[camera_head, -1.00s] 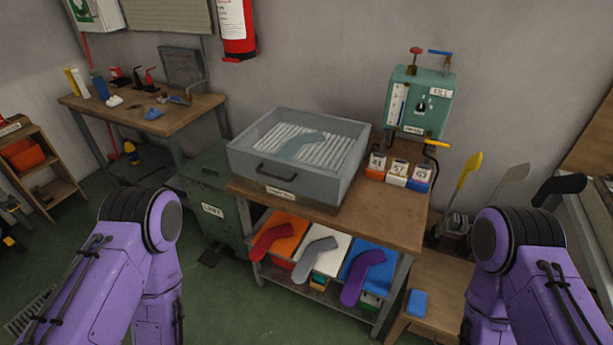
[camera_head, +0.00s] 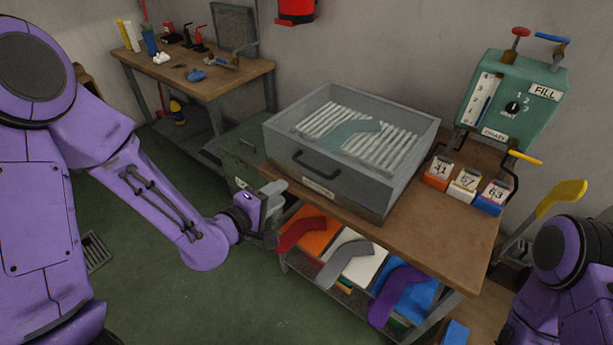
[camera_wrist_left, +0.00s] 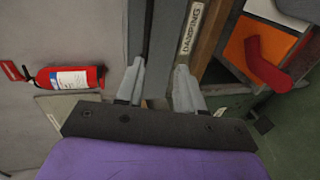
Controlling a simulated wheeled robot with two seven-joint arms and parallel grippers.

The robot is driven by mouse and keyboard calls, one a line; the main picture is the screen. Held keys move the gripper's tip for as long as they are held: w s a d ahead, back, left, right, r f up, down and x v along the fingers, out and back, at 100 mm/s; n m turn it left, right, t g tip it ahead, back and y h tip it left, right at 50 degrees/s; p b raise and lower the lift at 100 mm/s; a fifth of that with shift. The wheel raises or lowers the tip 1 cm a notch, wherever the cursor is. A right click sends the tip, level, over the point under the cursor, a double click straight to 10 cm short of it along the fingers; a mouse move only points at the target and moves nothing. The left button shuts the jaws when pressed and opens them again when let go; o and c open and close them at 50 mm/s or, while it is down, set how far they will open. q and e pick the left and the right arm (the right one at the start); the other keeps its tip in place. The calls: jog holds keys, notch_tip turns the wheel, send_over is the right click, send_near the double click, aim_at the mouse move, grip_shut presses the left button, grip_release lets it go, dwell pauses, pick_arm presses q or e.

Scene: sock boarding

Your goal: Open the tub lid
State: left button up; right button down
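The grey tub (camera_head: 345,198) sits on the wooden workbench, with a dark handle (camera_head: 316,164) on its front. Its clear lid (camera_head: 405,110) lies flat on top, over pale ribs and a grey-green sock-shaped form (camera_head: 345,132). My right gripper is out of view; only part of that arm shows.
Red, grey and purple sock forms (camera_head: 352,258) lie on the shelf below the bench (camera_head: 440,228). A green fill machine (camera_head: 515,100) and numbered bins (camera_head: 464,186) stand at the right. A green cabinet (camera_head: 240,150) is left of the bench.

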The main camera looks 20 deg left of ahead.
aim_at(309, 169)
pick_arm(q)
jog(key=shift+h, duration=0.4)
jog(key=b+x, duration=0.1)
jog(key=x, duration=0.2)
jog(key=r+b+x, duration=0.1)
jog(key=x, duration=0.3)
jog(key=r+b+x, duration=0.1)
jog(key=b+x, duration=0.1)
jog(key=x, duration=0.1)
jog(key=shift+w+d, duration=0.3)
jog(key=shift+w, duration=0.3)
jog(key=shift+f, duration=0.1)
grip_shut()
